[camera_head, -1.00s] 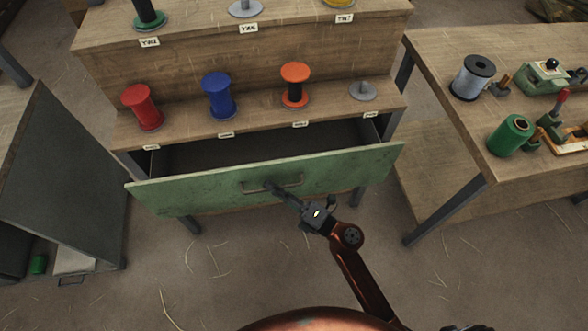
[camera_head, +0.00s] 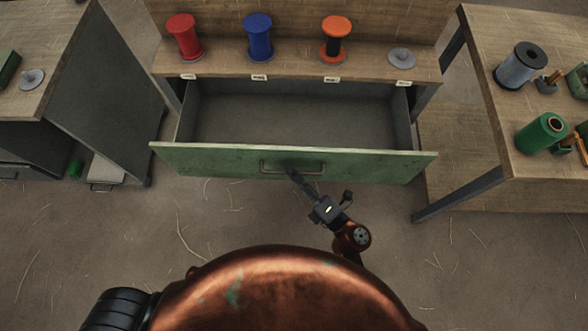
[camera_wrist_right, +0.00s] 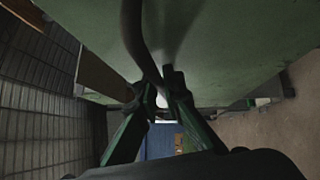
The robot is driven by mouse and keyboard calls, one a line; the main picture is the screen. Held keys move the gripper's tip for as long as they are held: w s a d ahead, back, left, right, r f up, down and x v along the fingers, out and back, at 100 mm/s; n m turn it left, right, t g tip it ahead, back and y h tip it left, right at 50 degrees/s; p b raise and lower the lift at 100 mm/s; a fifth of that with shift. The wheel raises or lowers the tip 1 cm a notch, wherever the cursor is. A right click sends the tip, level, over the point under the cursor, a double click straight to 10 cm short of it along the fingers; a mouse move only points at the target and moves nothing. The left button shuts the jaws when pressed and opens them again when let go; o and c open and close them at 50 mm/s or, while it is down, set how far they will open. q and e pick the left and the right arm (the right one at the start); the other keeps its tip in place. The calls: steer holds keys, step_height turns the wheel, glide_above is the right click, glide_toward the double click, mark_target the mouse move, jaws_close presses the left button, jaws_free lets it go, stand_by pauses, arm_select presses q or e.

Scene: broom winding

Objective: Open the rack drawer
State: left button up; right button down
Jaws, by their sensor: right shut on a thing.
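The green rack drawer (camera_head: 215,161) stands pulled well out from under the wooden rack, and its grey interior (camera_head: 290,118) looks empty. A metal bar handle (camera_head: 312,169) is fixed to the middle of its front. My right gripper (camera_head: 294,174) reaches up to the handle from below right and is shut on it. In the right wrist view, the dark fingers (camera_wrist_right: 157,88) close around the handle bar (camera_wrist_right: 135,38), with the green drawer front (camera_wrist_right: 230,45) behind. My left gripper is not in view.
Red (camera_head: 185,38), blue (camera_head: 259,38) and orange (camera_head: 335,40) spools stand on the rack shelf (camera_head: 300,63) above the drawer. A workbench (camera_head: 490,80) with a green spool (camera_head: 541,133) is at right. A grey cabinet (camera_head: 112,100) is at left. Open floor lies in front.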

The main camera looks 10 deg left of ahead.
steer(key=c, duration=2.1)
jaws_free()
steer(key=v, duration=1.2)
steer(key=shift+f, duration=0.1)
